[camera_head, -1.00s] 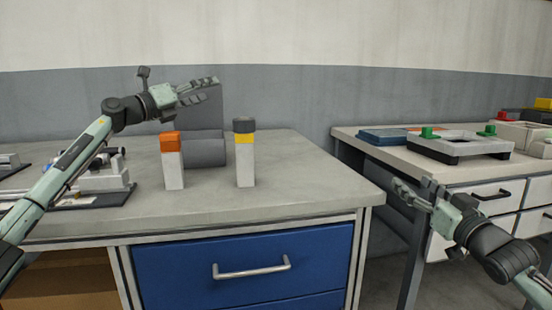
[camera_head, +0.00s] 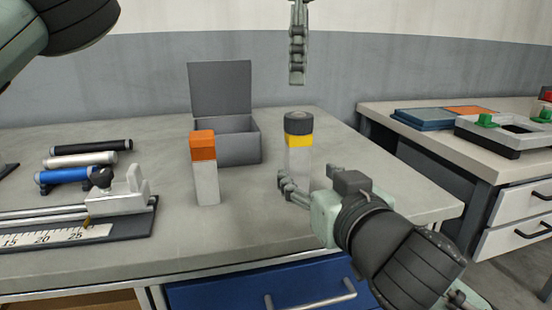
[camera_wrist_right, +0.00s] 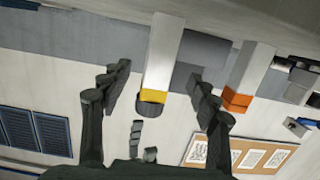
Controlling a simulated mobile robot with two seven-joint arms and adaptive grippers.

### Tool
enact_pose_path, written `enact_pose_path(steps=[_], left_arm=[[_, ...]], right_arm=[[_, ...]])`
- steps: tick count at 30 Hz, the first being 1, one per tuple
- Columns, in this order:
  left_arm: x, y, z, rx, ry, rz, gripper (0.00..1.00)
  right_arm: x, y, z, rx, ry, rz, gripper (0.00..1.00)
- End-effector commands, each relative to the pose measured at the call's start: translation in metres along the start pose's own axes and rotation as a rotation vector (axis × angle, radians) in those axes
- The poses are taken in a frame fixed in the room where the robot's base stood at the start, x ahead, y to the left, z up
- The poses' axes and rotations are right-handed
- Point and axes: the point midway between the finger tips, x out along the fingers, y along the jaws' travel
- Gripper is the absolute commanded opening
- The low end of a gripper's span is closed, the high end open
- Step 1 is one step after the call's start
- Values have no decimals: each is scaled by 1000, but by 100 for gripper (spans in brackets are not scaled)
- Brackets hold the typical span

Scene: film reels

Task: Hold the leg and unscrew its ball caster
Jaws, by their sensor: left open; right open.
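A white square leg (camera_head: 298,158) with a yellow band stands upright on the table. A dark grey round cap (camera_head: 298,123), which looks like the caster, sits on its top. My left gripper (camera_head: 297,82) points down above the cap, apart from it; whether its fingers are spread is hard to see. My right gripper (camera_head: 308,180) is open at the leg's front. In the right wrist view, the leg (camera_wrist_right: 163,55) lies between the open fingers of my right gripper (camera_wrist_right: 158,74), with gaps at both sides.
A similar white post with an orange top (camera_head: 204,170) stands left of the leg. An open grey box (camera_head: 238,150) is behind it. Several cylinders (camera_head: 85,160) and a ruler fixture (camera_head: 80,235) lie at the left. A second table (camera_head: 440,150) stands at the right.

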Motion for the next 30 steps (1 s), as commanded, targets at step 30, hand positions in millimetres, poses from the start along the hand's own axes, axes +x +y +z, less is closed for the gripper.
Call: enact_pose_path(steps=[30], left_arm=[[0,-1,0,0,3,-2,59]], right_arm=[[76,0,1,-1,-1,0,52]])
